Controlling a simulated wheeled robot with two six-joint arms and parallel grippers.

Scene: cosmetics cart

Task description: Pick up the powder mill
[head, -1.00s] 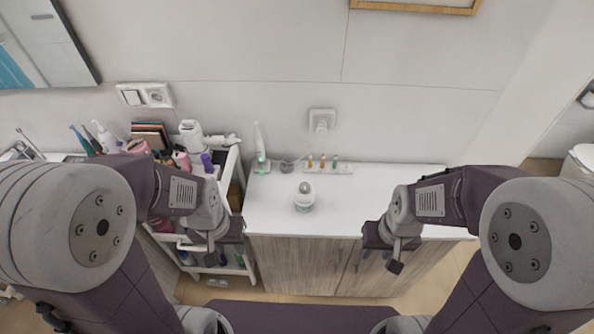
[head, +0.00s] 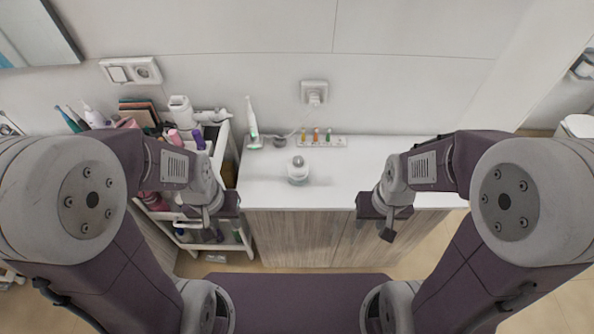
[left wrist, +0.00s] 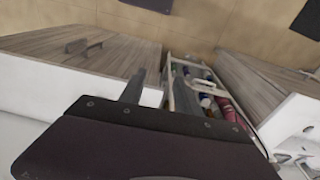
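My right gripper (head: 387,232) hangs in front of the counter's wooden front, right of the mill. Its finger gap is not clear. The mill is not identifiable in the left wrist view.
A cart (head: 228,165) with bottles and other items stands left of the counter. An upright electric toothbrush (head: 252,122) and a tray with several small coloured items (head: 322,141) sit behind the mill. The counter right of the mill is bare.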

